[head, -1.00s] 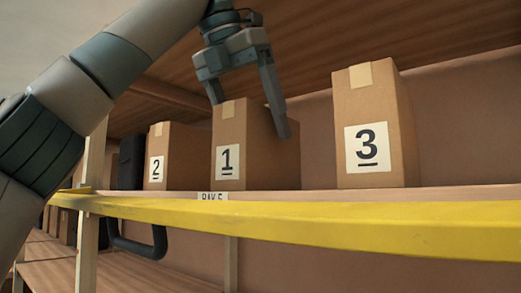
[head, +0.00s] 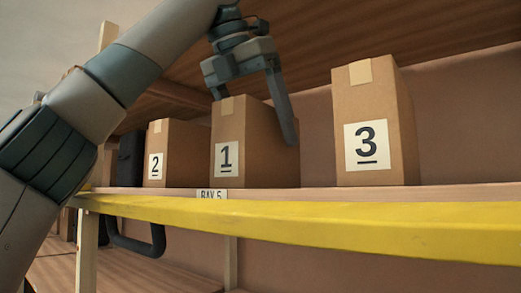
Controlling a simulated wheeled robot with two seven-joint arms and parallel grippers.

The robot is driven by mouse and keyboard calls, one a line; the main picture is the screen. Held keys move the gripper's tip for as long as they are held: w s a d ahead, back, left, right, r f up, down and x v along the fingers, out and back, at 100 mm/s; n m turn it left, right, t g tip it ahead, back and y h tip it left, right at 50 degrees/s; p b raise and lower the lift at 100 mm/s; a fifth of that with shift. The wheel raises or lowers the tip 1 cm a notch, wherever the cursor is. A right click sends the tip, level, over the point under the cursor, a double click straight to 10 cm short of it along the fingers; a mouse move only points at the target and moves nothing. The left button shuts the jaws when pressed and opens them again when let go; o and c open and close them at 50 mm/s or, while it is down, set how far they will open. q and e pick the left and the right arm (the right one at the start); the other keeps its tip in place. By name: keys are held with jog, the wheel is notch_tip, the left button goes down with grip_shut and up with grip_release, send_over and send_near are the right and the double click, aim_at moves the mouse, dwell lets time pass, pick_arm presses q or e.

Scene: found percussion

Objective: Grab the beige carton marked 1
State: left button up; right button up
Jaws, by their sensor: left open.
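The beige carton marked 1 (head: 241,167) stands upright on the shelf, between two other cartons, with its label facing me. My left gripper (head: 254,118) comes down from above and is open over this carton. Its right finger reaches down in front of the carton's right side. My right gripper is not in view.
A carton marked 2 (head: 183,160) stands to the left and a taller carton marked 3 (head: 399,130) to the right. A yellow bar (head: 330,225) runs along the shelf's front edge, near a BAY 5 tag (head: 212,195). A wooden shelf (head: 400,45) hangs close above. A black object (head: 130,160) stands at far left.

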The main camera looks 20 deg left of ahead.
pick_arm(q)
jog(key=shift+f, duration=0.2)
dwell(0.4)
jog(key=shift+s, duration=0.1)
jog(key=c, duration=1.4)
jog(key=shift+c, duration=0.5)
jog(key=shift+r, duration=0.15)
